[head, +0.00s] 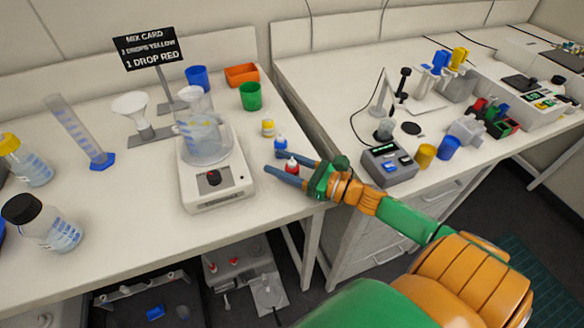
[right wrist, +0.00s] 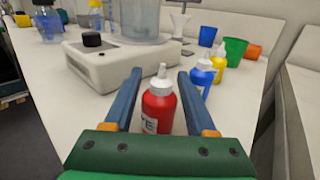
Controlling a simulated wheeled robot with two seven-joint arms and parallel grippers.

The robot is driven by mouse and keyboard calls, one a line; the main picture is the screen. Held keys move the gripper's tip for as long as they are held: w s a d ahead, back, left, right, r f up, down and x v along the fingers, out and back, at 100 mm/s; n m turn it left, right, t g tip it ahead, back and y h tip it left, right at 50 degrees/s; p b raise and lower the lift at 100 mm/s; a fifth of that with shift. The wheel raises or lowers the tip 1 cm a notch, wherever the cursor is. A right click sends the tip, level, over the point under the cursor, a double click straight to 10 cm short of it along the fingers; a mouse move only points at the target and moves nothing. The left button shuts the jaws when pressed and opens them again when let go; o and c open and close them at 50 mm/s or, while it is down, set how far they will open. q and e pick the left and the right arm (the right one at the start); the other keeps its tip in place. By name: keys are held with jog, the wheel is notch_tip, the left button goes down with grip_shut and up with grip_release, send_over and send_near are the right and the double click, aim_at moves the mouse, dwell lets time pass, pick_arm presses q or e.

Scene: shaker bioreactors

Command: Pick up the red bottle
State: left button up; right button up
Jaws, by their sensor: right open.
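The red bottle (head: 292,166) stands upright on the white bench near its right edge. In the right wrist view, the red bottle (right wrist: 159,104) has a white nozzle cap and a partly hidden white label. My right gripper (head: 283,164) is open, with one blue finger on each side of the bottle. In the right wrist view, the gripper (right wrist: 158,92) shows a gap between each finger and the bottle. The bottle's base is hidden behind the gripper's green body. My left gripper is not in view.
A blue bottle (head: 281,144) and a yellow bottle (head: 268,127) stand just behind the red one. A white stirrer plate (head: 215,185) with a beaker (head: 204,140) is to the left. A green cup (head: 250,97) stands behind. A gap separates this bench from the right bench.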

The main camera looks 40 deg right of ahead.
jog(key=shift+w+a, duration=0.1)
jog(key=shift+w, duration=0.05)
grip_shut()
notch_tip(320, 180, up, 3)
jog(key=s+a+r+p, duration=0.3)
jog(key=s+r, duration=0.7)
jog(key=s, duration=0.4)
jog(key=w+a+f+n+g+y, duration=0.1)
jog(key=a+f+n+g+y, duration=0.1)
jog(key=a+n+g+y, duration=0.3)
jog(key=shift+w+a+n+g+y, duration=0.3)
jog(key=shift+a+y, duration=0.05)
jog(key=shift+y, duration=0.45)
